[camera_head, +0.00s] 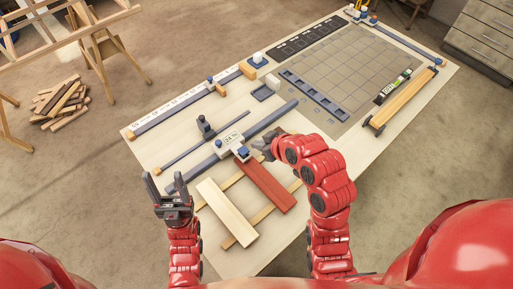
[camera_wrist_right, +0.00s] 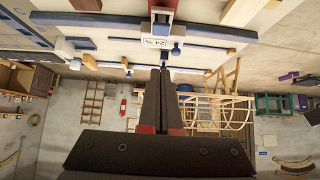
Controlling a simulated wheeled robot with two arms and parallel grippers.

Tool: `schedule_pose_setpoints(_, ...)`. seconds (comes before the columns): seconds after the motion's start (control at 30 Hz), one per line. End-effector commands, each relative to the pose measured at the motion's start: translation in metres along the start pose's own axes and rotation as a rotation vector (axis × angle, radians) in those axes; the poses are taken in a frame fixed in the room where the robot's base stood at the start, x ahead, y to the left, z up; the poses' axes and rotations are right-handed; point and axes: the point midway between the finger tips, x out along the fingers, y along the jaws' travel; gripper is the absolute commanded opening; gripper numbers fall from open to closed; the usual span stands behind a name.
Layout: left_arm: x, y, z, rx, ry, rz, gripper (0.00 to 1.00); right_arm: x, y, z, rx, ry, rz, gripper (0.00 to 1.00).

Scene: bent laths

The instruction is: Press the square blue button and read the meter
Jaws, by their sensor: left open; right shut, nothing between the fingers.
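The meter (camera_head: 232,140) is a small white box on a long blue-grey bar on the table. Its display appears to read 24 %, also in the right wrist view (camera_wrist_right: 156,42). A blue button (camera_head: 243,152) sits on the side facing the red board (camera_head: 265,185); it also shows in the wrist view (camera_wrist_right: 161,28). A smaller blue knob (camera_wrist_right: 176,50) is on another side. My right gripper (camera_head: 262,145) is shut and empty, just right of the meter; whether it touches is unclear. My left gripper (camera_head: 168,189) is open and empty at the table's left front.
A pale board (camera_head: 227,212) and the red board lie across two thin laths in front of the meter. A ruler bar (camera_head: 180,107) and a dark clamp (camera_head: 206,127) lie behind it. A grey grid mat (camera_head: 335,70) and a level (camera_head: 394,87) are further right.

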Motion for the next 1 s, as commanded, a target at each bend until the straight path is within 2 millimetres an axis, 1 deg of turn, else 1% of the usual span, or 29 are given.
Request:
schedule_pose_setpoints(0.03,-0.019,0.001,0.003,0.0,0.0,0.0,0.61,0.012,0.0,0.005,-0.004,0.005,0.0,0.0)
schedule_pose_setpoints(0.1,-0.033,0.002,0.006,0.0,0.0,0.0,0.61,0.02,0.0,0.005,-0.004,0.008,0.002,0.0)
schedule_pose_setpoints(0.2,-0.051,0.003,0.009,0.0,0.0,0.0,0.61,0.043,-0.001,0.006,-0.003,0.003,-0.001,0.0)
schedule_pose_setpoints(0.23,-0.053,0.003,0.009,0.0,0.0,0.0,0.61,0.047,-0.001,0.005,-0.004,0.003,-0.001,0.0)
schedule_pose_setpoints(0.27,-0.049,0.002,0.008,0.0,-0.001,0.0,0.61,0.051,-0.001,0.002,-0.005,0.0,-0.002,0.0)
schedule_pose_setpoints(0.47,-0.056,0.003,0.009,0.0,0.0,0.0,0.61,0.092,-0.001,0.001,-0.001,0.0,-0.001,0.0)
schedule_pose_setpoints(0.5,-0.057,0.003,0.01,0.0,0.0,0.0,0.61,0.096,0.0,0.009,0.001,-0.003,0.0,0.0)
schedule_pose_setpoints(0.73,-0.06,0.003,0.01,0.0,0.0,0.0,0.61,0.112,0.0,0.025,-0.001,0.002,0.001,0.0)
schedule_pose_setpoints(1.0,-0.06,0.003,0.01,0.0,0.0,0.0,0.61,0.115,0.0,0.028,-0.001,0.003,0.001,0.0)
